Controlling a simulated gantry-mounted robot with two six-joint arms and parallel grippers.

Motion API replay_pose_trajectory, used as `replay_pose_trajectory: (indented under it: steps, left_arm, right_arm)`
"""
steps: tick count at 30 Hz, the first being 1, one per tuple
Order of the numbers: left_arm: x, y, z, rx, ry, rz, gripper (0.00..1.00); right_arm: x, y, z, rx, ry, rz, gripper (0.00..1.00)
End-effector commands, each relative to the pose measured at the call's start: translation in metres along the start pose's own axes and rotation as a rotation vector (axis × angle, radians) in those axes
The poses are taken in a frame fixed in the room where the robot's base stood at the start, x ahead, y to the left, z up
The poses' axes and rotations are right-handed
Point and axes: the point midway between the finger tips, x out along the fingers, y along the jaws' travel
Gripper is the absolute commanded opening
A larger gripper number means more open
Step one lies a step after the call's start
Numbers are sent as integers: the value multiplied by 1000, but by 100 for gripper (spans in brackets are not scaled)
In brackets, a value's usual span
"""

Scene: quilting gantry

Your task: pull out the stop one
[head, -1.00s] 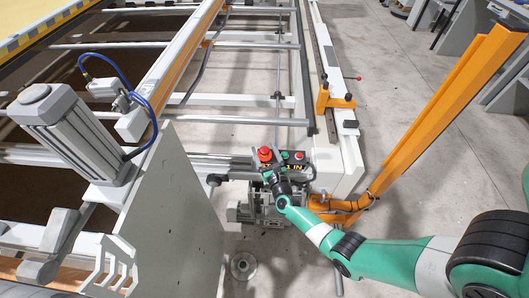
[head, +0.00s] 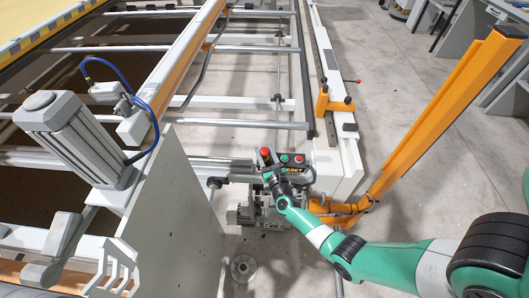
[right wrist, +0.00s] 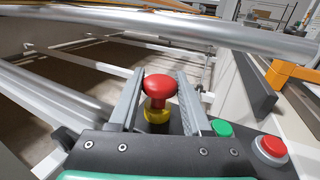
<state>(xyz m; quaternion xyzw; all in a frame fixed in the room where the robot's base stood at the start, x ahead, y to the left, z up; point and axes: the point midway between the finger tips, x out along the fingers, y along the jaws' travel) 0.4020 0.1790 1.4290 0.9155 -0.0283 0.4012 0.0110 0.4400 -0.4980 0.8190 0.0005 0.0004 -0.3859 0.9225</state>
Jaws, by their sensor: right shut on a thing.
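The stop is a red mushroom button (right wrist: 159,88) on a yellow collar (right wrist: 157,115). In the right wrist view its red head stands above the collar with a length of red stem showing. It also shows in the head view (head: 265,152) at the left end of a dark control box (head: 283,170). My right gripper (right wrist: 162,78) is shut on the red head, one finger on each side. In the head view the right gripper (head: 268,161) is over the left end of the box. My left gripper is not in view.
Steel rollers (right wrist: 190,30) cross the frame beyond the box. An orange post (head: 440,110) stands right of my right arm.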

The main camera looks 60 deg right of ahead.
Motion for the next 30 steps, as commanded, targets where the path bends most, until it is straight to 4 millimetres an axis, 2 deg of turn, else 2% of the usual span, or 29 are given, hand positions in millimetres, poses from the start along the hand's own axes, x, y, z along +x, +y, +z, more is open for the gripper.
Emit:
replay_pose_trajectory:
  steps: [1, 8, 9, 13, 23, 26, 30]
  left_arm:
    - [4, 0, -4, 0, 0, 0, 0]
    - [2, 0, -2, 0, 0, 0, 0]
    - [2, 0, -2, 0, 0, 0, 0]
    - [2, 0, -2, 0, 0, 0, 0]
    - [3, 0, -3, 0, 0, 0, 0]
    - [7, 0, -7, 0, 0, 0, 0]
    - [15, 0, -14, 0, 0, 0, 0]
  right_arm:
    - [0, 0, 8, 0, -3, -1, 0]
    - [1, 0, 8, 0, -8, -1, 0]
    - [1, 0, 9, 0, -9, -2, 56]
    - [1, 0, 8, 0, -6, -1, 79]
    - [-2, 0, 6, 0, -2, 0, 79]
    - [-12, 0, 7, -1, 0, 1, 79]
    - [-42, 1, 8, -1, 0, 3, 79]
